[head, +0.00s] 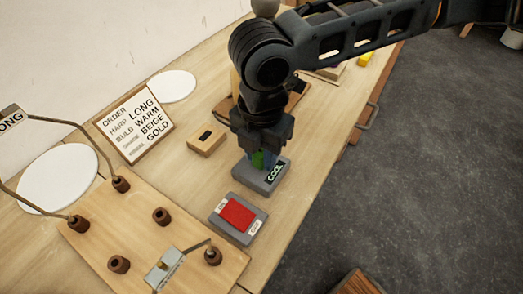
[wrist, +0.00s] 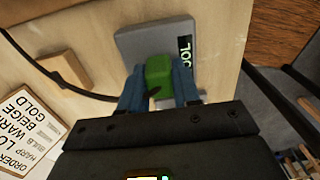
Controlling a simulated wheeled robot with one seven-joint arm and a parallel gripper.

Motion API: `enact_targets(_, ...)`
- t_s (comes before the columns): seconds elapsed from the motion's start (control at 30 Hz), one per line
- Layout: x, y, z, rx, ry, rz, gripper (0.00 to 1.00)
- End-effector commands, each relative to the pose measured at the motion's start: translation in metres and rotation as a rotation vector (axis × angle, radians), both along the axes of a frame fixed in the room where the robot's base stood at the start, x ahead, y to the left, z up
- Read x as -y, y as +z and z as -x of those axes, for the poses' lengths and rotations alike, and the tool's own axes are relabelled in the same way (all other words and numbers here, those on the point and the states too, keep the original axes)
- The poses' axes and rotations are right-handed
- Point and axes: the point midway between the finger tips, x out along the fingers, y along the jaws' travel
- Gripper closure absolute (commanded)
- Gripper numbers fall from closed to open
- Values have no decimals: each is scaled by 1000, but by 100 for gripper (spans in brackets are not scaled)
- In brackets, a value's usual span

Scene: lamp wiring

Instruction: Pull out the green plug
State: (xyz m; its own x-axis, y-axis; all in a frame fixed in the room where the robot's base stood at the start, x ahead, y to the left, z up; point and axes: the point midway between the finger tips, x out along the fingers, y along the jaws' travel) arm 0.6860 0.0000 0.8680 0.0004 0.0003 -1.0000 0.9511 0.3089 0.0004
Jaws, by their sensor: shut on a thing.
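The green plug (wrist: 159,74) sits between the two blue fingers of my gripper (wrist: 160,92) in the wrist view. The fingers are shut on it from both sides. The plug is at the grey block labelled COOL (wrist: 140,37); whether it is still seated in it cannot be told. In the head view my gripper (head: 262,158) points down over the grey block (head: 256,178), and only a bit of the green plug (head: 258,160) shows between the fingers. A dark cord (wrist: 75,82) runs left from near the plug.
A grey box with a red switch (head: 238,215) stands just in front of the block. A small wooden block (head: 206,140) is to the left. The table's right edge is close.

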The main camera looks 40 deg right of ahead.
Motion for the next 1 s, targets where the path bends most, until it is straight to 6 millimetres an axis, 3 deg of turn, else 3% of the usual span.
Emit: enact_targets(1.0, 0, 13, 0, 0, 0, 0, 100)
